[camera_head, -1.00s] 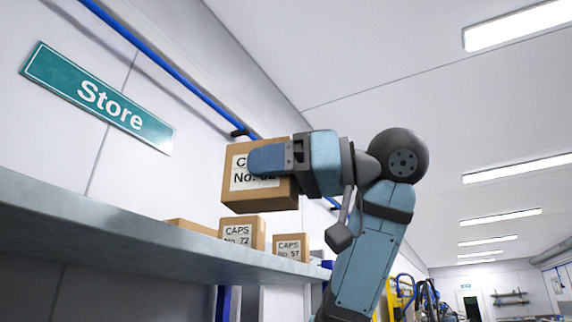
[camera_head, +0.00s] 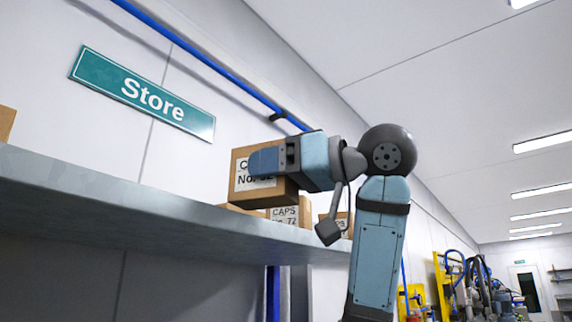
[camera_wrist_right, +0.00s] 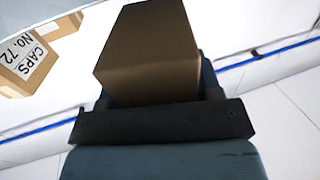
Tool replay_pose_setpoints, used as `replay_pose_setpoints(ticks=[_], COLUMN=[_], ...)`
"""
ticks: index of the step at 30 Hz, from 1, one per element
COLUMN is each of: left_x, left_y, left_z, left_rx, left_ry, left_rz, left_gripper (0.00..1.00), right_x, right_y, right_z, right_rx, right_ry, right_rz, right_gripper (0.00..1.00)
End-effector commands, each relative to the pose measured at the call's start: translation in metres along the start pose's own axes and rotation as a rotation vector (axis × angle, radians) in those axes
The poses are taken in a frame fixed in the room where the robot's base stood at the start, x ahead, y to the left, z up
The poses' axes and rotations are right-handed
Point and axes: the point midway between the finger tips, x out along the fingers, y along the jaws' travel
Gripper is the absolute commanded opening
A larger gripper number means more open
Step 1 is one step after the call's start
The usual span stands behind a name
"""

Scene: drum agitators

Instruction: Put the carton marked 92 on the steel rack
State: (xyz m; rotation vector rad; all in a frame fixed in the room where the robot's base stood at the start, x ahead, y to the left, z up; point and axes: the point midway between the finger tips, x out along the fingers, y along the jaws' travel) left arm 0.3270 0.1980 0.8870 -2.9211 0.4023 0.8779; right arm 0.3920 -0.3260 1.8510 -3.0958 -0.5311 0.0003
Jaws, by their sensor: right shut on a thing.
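My right gripper (camera_head: 268,160) is shut on a brown carton (camera_head: 265,192), with one finger across its front label. The label is partly covered; its number ends in 2 and looks like 92. The carton is held about level, its lower edge just above the front edge of the grey steel rack shelf (camera_head: 150,210) in the picture. I cannot tell whether it touches the shelf or how far in it is. In the right wrist view the carton (camera_wrist_right: 150,50) sits between the jaws. My left gripper is not in view.
A carton marked 72 (camera_head: 284,215) stands on the shelf behind and right of the held one, with another carton (camera_head: 342,222) farther right. A carton (camera_head: 5,122) shows at the left edge. Shelf room lies between. A Store sign (camera_head: 145,95) hangs on the wall.

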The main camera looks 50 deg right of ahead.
Motion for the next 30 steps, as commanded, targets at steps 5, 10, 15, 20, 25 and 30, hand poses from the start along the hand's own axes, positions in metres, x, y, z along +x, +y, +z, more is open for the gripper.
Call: replay_pose_setpoints(ticks=[5, 10, 15, 20, 25, 30], left_x=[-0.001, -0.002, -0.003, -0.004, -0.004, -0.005], left_y=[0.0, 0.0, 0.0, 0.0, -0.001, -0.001], left_z=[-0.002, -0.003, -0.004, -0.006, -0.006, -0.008], left_rx=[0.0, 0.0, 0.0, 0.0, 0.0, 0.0], left_ry=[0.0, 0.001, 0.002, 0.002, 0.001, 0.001], left_rz=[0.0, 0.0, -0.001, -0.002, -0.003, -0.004], left_gripper=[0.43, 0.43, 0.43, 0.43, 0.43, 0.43], right_x=[0.014, 0.027, 0.041, 0.053, 0.066, 0.079], right_y=[0.004, 0.007, 0.011, 0.014, 0.018, 0.021], right_z=[-0.001, 0.0, 0.0, 0.0, 0.0, 0.001], right_rx=[0.001, 0.001, 0.001, 0.0, 0.001, 0.001], right_ry=[0.0, 0.001, 0.0, 0.0, -0.001, 0.001], right_rz=[0.0, -0.001, 0.0, 0.0, 0.0, 0.0], right_gripper=[0.3, 0.3, 0.3, 0.3, 0.3, 0.3])
